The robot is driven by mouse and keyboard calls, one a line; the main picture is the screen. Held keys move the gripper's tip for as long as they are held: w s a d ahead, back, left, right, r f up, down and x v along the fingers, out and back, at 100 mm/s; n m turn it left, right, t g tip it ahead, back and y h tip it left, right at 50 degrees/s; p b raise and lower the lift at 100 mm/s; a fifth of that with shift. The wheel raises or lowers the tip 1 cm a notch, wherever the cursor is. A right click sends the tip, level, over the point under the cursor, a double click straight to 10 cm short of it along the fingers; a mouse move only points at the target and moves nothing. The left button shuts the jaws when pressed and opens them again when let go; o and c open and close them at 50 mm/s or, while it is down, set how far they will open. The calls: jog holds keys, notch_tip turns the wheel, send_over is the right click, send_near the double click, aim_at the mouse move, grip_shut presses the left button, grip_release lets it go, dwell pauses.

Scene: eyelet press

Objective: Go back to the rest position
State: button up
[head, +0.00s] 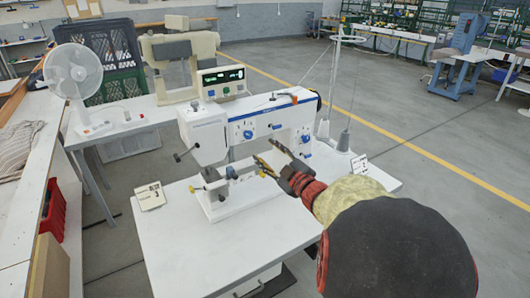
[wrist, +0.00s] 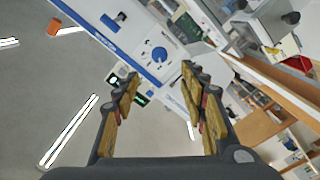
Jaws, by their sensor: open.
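My gripper (head: 274,166) is open and empty in the head view, in front of the right part of a white press machine (head: 214,138) with blue trim. The wrist view shows its two yellow-padded fingers (wrist: 158,95) spread apart with nothing between them. Beyond them the machine's white side with a blue-rimmed dial (wrist: 158,54) shows at a tilt. My arm reaches in from the lower right of the head view. The machine stands on a white table (head: 185,245).
A small white card (head: 149,196) lies on the table's left. A thread stand (head: 344,90) rises behind the press. Open grey floor lies to the right.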

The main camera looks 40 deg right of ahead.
jog(key=s+d+f+m+g+h, duration=0.4)
jog(key=s+d+f+m+g, duration=0.4)
jog(key=f, duration=0.3)
jog(key=s+a+f+m+g+y, duration=0.1)
jog(key=s+a+f+m+g, duration=0.1)
jog(key=s+a+g, duration=0.3)
jog(key=s+a+r+n+y, duration=0.1)
jog(key=s+a+r+y, duration=0.1)
jog(key=a, duration=1)
jog(key=s+a+r+n+y+p, duration=0.1)
jog(key=a+r, duration=0.3)
jog(key=a, duration=0.8)
jog(key=s+a+r+n+t+y, duration=0.1)
jog(key=a+y, duration=0.3)
jog(key=a, duration=0.8)
jog(key=shift+s+a+r+n+p, duration=0.3)
jog(key=shift+s+a+r, duration=0.1)
jog(key=shift+s+r, duration=0.5)
